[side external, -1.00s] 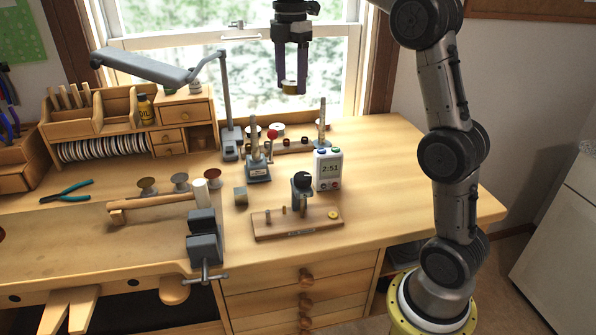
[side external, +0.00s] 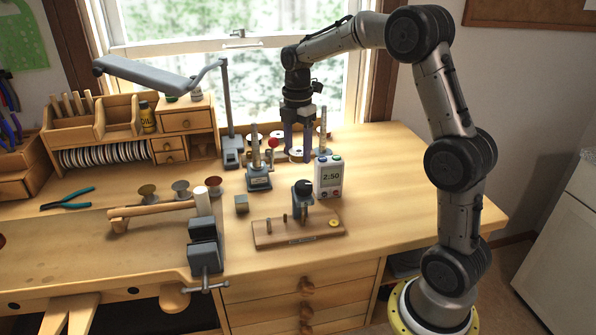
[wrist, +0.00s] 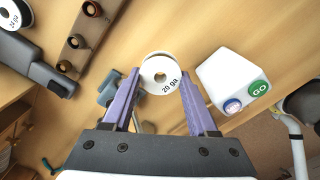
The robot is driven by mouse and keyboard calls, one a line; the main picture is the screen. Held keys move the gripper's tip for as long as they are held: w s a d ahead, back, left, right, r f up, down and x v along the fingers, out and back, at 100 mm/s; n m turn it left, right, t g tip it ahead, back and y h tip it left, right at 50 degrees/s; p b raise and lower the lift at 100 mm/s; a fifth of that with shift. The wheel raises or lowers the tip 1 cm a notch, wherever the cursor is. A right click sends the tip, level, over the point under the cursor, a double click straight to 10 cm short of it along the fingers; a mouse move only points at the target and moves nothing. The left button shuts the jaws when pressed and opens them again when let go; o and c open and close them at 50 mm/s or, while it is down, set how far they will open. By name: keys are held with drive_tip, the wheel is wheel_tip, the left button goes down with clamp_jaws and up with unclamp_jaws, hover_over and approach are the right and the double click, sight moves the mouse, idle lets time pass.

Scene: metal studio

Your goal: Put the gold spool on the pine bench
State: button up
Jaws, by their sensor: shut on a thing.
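My gripper (side external: 298,150) points down over the back of the pine bench (side external: 400,180), behind the timer. It is shut on the gold spool (side external: 296,153), whose pale upper face shows between the fingers. In the wrist view the spool (wrist: 160,76) sits between the purple fingertips (wrist: 160,82), with its white "20 ga" label facing the camera. The spool's lower side is mostly hidden, and I cannot tell whether it touches the bench.
A white timer (side external: 329,177) stands close in front of my gripper. A grey-based post (side external: 258,178) is to the left, another post (side external: 323,130) right behind. The bench's right side is clear.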

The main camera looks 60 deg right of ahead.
drive_tip(key=shift+f, duration=2.9)
drive_tip(key=shift+f, duration=0.15)
drive_tip(key=o, duration=1.4)
drive_tip(key=shift+c, duration=0.2)
wheel_tip(320, 180, up, 11)
drive_tip(key=s+a+r+m+t, duration=0.1)
drive_tip(key=s+a+r+m, duration=0.2)
drive_tip(key=s+a+r, duration=0.15)
drive_tip(key=s+a+f+m+t, duration=0.2)
drive_tip(key=s+a+m, duration=0.3)
drive_tip(key=s, duration=0.4)
drive_tip(key=s+a+f+m+t, duration=0.2)
drive_tip(key=s+a+m, duration=0.3)
drive_tip(key=s+m, duration=0.3)
drive_tip(key=shift+s+a+f+t, duration=0.3)
drive_tip(key=shift+s, duration=0.95)
